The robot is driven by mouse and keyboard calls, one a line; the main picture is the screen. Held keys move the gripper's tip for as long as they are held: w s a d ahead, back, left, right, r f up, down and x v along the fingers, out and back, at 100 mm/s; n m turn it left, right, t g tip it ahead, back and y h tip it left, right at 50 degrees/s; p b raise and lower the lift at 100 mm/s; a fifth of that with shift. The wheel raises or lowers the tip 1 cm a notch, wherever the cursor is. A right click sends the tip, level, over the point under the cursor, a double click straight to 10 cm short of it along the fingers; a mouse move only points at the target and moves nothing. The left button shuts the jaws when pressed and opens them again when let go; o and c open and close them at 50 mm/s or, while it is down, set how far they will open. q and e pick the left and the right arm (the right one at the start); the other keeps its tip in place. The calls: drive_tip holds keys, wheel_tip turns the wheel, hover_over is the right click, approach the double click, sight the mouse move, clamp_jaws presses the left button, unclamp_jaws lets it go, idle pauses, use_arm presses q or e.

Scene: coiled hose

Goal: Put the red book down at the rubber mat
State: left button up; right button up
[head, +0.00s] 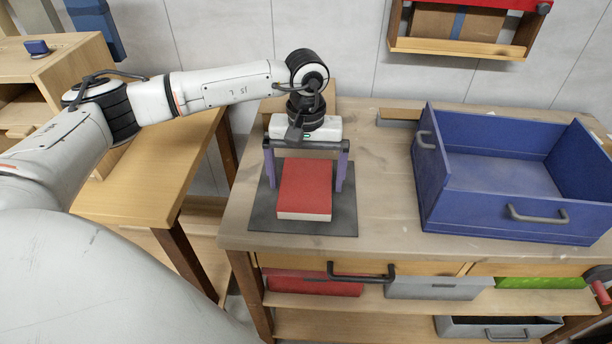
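The red book (306,186) lies flat on the dark rubber mat (342,222), its pale page edge toward me. The mat is on the left part of the wooden workbench. My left gripper (307,183) points down over the book, with one purple finger on each side of it. Narrow gaps show between the fingers and the book's sides, so the gripper looks open around it. The gripper body hides the far end of the book and part of the mat. My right gripper is not in view.
A large blue open bin (520,222) with grey handles stands on the bench (385,215) to the right. A strip of bare bench separates it from the mat. A lower wooden table (150,185) is at the left. A wall shelf (455,47) hangs behind.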

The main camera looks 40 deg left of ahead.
sight(306, 183)
use_arm(q)
drive_tip(key=shift+r+p, duration=0.3)
drive_tip(key=shift+r, duration=0.05)
wheel_tip(306, 183, up, 12)
drive_tip(key=b, duration=0.1)
drive_tip(key=shift+f, duration=0.15)
idle(1.0)
drive_tip(key=shift+c, duration=0.3)
